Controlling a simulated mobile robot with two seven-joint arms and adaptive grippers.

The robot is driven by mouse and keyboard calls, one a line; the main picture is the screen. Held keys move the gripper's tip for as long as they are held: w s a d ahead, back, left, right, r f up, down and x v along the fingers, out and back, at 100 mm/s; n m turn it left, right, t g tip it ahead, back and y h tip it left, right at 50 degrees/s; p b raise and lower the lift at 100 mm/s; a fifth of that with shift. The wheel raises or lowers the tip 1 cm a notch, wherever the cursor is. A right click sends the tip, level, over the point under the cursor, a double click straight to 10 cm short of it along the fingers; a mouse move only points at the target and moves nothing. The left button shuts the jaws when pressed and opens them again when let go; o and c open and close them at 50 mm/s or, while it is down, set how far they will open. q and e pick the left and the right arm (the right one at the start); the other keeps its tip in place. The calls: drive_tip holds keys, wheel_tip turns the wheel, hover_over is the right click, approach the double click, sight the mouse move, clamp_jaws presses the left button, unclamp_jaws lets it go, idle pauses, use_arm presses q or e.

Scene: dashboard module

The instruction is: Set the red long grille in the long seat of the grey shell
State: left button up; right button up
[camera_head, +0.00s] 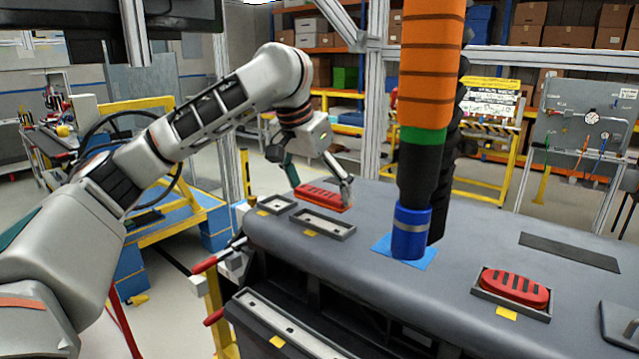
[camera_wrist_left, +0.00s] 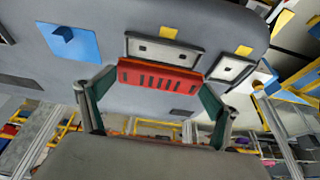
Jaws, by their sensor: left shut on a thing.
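My left gripper (camera_head: 320,188) is shut on the red long grille (camera_head: 323,198), one finger at each end. In the left wrist view the red grille (camera_wrist_left: 158,79), with dark slots, sits between the two fingers (camera_wrist_left: 156,86). The grille is just behind the long seat (camera_head: 323,224) of the grey shell (camera_head: 350,270) in the head view. The long seat, a dark rectangular frame with a pale floor, is empty; it also shows in the left wrist view (camera_wrist_left: 165,51). Whether the grille touches the shell, I cannot tell. My right gripper is not in view.
A short empty seat (camera_head: 276,205) lies left of the long one. An orange, black and blue column (camera_head: 412,225) stands over a blue patch (camera_head: 382,245) to the right. A red rounded grille (camera_head: 514,286) sits in another seat at the right.

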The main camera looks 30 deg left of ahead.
sight(318, 205)
use_arm(q)
drive_tip(key=shift+f, duration=2.35)
drive_tip(key=o, duration=0.9)
drive_tip(key=shift+v, duration=6)
